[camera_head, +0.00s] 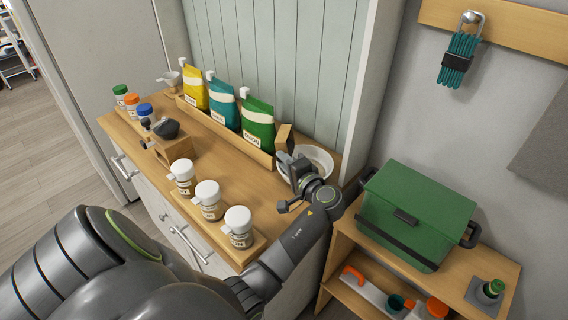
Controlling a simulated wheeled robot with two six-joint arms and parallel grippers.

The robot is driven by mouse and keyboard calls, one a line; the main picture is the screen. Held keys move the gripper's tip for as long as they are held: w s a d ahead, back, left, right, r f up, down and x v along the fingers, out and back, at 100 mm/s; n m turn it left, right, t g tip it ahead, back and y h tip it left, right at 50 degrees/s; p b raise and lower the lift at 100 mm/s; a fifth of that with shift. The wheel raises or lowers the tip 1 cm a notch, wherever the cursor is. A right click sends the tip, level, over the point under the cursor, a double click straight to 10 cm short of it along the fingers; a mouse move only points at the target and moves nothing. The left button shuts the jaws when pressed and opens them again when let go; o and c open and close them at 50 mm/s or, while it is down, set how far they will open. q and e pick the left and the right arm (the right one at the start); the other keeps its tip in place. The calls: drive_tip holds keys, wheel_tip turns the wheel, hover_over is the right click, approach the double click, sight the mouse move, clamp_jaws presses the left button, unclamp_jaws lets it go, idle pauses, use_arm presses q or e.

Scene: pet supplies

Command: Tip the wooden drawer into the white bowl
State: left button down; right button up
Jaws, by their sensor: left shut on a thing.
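The small wooden drawer (284,138) is at the right end of the counter, tilted up on edge beside the white bowl (321,157). My left gripper (291,162) is shut on the drawer and hides its lower part. The gripper and wrist also cover much of the bowl, so I cannot see what is in it or in the drawer. The drawer appears above the bowl's left side; whether they touch cannot be told. My right gripper is not in view.
A wooden block with a dark top (170,145) stands on the counter's left part. White-lidded jars (208,198) line the front; yellow, teal and green bags (224,106) stand behind. A green box (414,213) sits on a lower shelf unit at right.

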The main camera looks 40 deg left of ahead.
use_arm(q)
drive_tip(key=m+y+b, duration=0.1)
drive_tip(key=d+m+y+b, duration=0.1)
drive_tip(key=b, duration=0.1)
drive_tip(key=shift+w+t, duration=0.25)
drive_tip(key=shift+t, duration=0.15)
idle(0.5)
drive_tip(key=shift+d+f+m+t+y+b, duration=0.15)
drive_tip(key=shift+d+m+t+y+b, duration=0.25)
drive_tip(key=shift+m+b, duration=0.4)
drive_tip(key=shift+a, duration=0.1)
idle(0.3)
